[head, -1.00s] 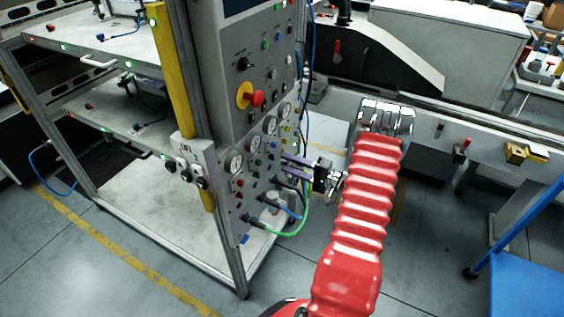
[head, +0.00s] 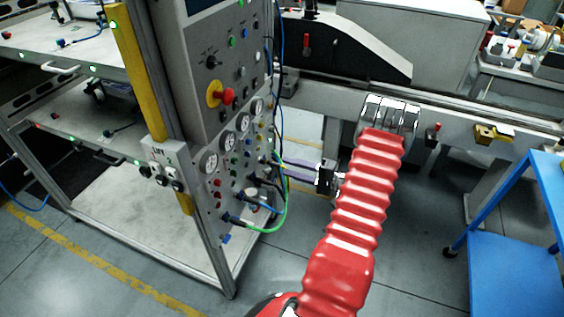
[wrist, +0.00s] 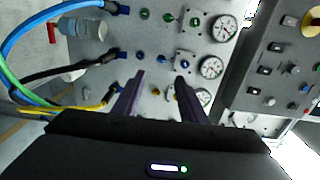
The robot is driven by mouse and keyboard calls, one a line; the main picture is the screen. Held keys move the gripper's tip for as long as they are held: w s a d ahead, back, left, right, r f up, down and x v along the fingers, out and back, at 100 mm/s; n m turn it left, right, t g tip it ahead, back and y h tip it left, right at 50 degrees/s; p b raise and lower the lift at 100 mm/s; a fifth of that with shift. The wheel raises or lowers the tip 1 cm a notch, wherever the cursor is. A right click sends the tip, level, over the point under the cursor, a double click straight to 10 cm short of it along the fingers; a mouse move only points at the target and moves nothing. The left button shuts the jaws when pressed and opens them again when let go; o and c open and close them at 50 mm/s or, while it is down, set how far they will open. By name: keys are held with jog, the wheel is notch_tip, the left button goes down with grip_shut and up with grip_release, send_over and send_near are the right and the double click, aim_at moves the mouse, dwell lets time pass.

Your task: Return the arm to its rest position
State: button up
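My gripper (head: 285,168) shows in the head view as dark purple fingers at the end of my red-sleeved arm, pointing left at the control panel (head: 204,132). In the wrist view the two fingers of my gripper (wrist: 160,78) are apart with nothing between them. The panel face (wrist: 160,48) with its gauges, knobs and hose fittings lies beyond the fingertips. In the head view the fingertips overlap the panel's right edge beside the hoses; I cannot tell the exact gap.
Green and blue hoses (head: 283,200) loop out from the panel near my gripper. A grey conveyor rail (head: 455,122) runs behind my arm. A blue cart (head: 515,270) stands at the right. Open floor (head: 420,250) lies between arm and cart.

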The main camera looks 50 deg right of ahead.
dwell(0.4)
jog(key=s+a+f+m+g+y, duration=0.25)
jog(key=a+f+g, duration=0.2)
jog(key=a, duration=0.25)
jog(key=s+a+r+n+g, duration=0.1)
jog(key=s+a+r+g, duration=0.1)
jog(key=a+g, duration=0.3)
jog(key=s+a+r+n+g, duration=0.2)
jog(key=a+r+g, duration=0.1)
jog(key=a, duration=0.3)
jog(key=s+a+r+n+h, duration=0.2)
jog(key=a+r+n+h, duration=0.2)
jog(key=a+r, duration=0.8)
jog(key=s+a+r+n+t+h, duration=0.1)
jog(key=a+r+n+h, duration=0.3)
jog(key=a+r+n, duration=0.5)
notch_tip(320, 180, up, 4)
jog(key=s+a, duration=0.1)
jog(key=a, duration=0.2)
jog(key=shift+s+f+h, duration=0.15)
jog(key=shift+s+h, duration=0.2)
jog(key=shift+n, duration=0.25)
